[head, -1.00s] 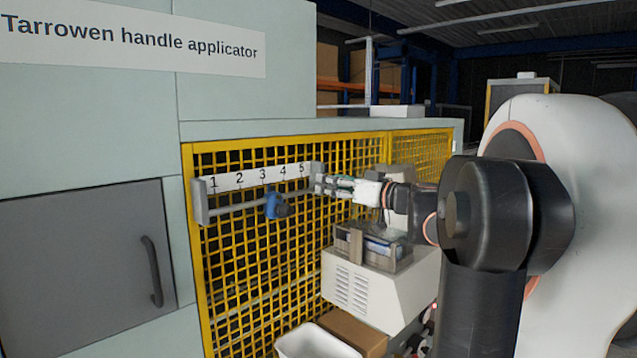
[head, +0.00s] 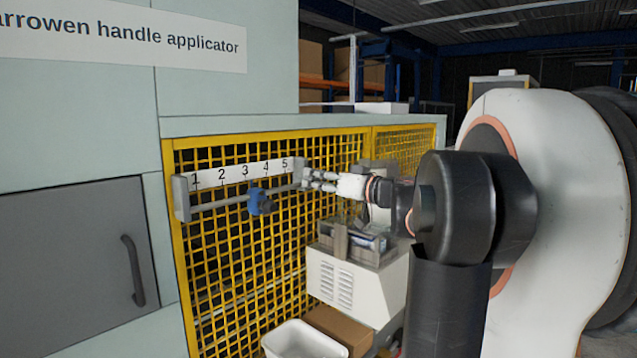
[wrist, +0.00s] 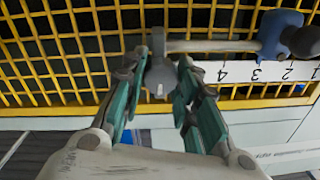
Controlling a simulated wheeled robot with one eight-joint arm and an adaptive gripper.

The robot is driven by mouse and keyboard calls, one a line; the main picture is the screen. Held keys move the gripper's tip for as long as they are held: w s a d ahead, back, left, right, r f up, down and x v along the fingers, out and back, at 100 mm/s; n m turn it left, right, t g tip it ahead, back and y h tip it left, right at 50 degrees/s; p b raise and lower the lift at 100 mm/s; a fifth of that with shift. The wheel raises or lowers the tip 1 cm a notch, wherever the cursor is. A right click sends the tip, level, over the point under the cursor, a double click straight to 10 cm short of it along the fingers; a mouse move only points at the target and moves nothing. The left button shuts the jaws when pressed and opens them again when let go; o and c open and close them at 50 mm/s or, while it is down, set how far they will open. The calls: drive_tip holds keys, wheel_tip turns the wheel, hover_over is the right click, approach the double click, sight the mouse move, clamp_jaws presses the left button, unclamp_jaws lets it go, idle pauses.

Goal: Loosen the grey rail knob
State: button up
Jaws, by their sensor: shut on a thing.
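A grey knob (wrist: 160,76) sits at the end of the grey rail by number 5, between my fingers in the wrist view. My gripper (wrist: 158,82) is shut on it, with a green-sided finger on each side. In the head view my gripper (head: 308,179) meets the rail's right end and covers the knob. The grey rail (head: 222,202) runs left under a white number strip (head: 233,174). A blue slider (head: 256,201) with a dark knob (wrist: 304,42) sits on the rail, apart from my gripper.
The rail is on a yellow mesh guard (head: 225,250). Below my arm stands a pale machine housing (head: 345,285) with a grey tray on top. A white bin (head: 300,340) and a brown box (head: 340,325) are lower down. A grey cabinet door (head: 75,250) is at left.

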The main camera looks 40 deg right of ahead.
drive_tip(key=m+b, duration=0.2)
drive_tip(key=m, duration=0.2)
drive_tip(key=shift+f, duration=0.1)
drive_tip(key=m+b, duration=0.2)
drive_tip(key=m, duration=0.5)
drive_tip(key=m+b, duration=0.1)
drive_tip(key=m, duration=0.1)
drive_tip(key=shift+m+t+h, duration=0.3)
drive_tip(key=shift+m+b, duration=0.5)
drive_tip(key=shift+m, duration=1.4)
drive_tip(key=o, duration=1.1)
